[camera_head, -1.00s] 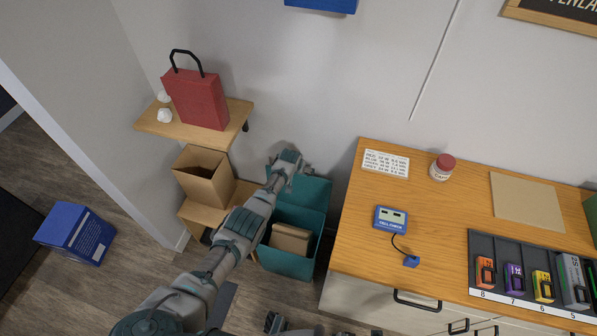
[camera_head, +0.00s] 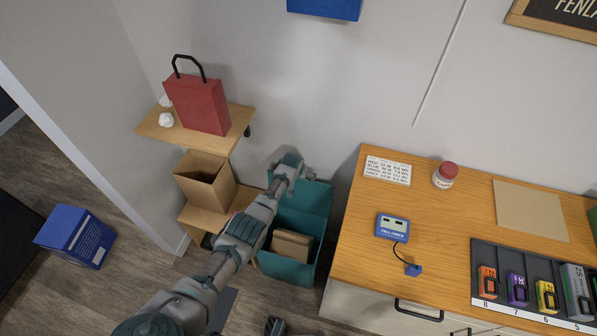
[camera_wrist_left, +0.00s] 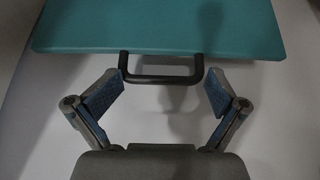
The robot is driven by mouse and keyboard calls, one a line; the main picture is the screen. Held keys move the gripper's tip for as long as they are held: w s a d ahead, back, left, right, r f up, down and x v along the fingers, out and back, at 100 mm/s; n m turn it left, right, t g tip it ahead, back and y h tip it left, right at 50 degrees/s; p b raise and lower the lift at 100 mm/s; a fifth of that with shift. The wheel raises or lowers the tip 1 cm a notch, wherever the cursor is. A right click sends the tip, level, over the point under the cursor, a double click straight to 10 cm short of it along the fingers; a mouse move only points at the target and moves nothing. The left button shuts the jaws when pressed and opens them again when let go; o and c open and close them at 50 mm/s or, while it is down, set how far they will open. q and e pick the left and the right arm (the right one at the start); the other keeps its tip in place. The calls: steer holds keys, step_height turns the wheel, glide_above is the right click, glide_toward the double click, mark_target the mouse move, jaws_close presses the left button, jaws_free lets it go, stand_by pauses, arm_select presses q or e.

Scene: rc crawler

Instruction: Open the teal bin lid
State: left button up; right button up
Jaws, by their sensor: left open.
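The teal bin (camera_head: 288,270) stands on the floor between the wall shelves and the counter. Its lid (camera_head: 314,197) is raised at the back near the wall, so the inside shows with a brown box (camera_head: 290,244) in it. My left gripper (camera_head: 300,173) is at the lid's upper edge. In the left wrist view my left gripper (camera_wrist_left: 163,85) is open, its fingers apart on either side of the black handle (camera_wrist_left: 160,80) on the teal lid (camera_wrist_left: 160,30). My right gripper may be the dark part at the bottom edge (camera_head: 275,325), mostly cut off.
The wooden counter (camera_head: 345,250) stands close on the bin's right. An open cardboard box (camera_head: 205,185) sits on a low shelf left of my left arm, below the shelf with a red bag (camera_head: 200,103). A blue box (camera_head: 75,235) lies on the floor.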

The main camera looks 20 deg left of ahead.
arm_select(q)
steer(key=v, duration=1.1)
steer(key=shift+s+r, duration=0.2)
steer(key=shift+r, duration=0.1)
arm_select(e)
steer(key=shift+w, duration=0.1)
steer(key=shift+a, duration=0.1)
arm_select(q)
steer(key=s+f+g, duration=0.1)
steer(key=s+f, duration=0.9)
steer(key=f, duration=0.4)
steer(key=s+a+f+g, duration=0.1)
steer(key=s+f, duration=0.6)
steer(key=s, duration=0.6)
steer(key=s+f+m+g+p, duration=0.1)
steer(key=s+f, duration=0.6)
steer(key=s, duration=0.6)
steer(key=s+a+f+p, duration=0.1)
steer(key=s+f, duration=0.6)
steer(key=s, duration=0.6)
steer(key=shift+s+a+m+g, duration=0.15)
steer(key=shift+a+m+g, duration=0.15)
steer(key=shift+m+g, duration=0.1)
arm_select(e)
steer(key=s+f, duration=0.3)
steer(key=f, duration=0.2)
steer(key=shift+s+d+f, duration=0.15)
steer(key=shift+d+f, duration=0.1)
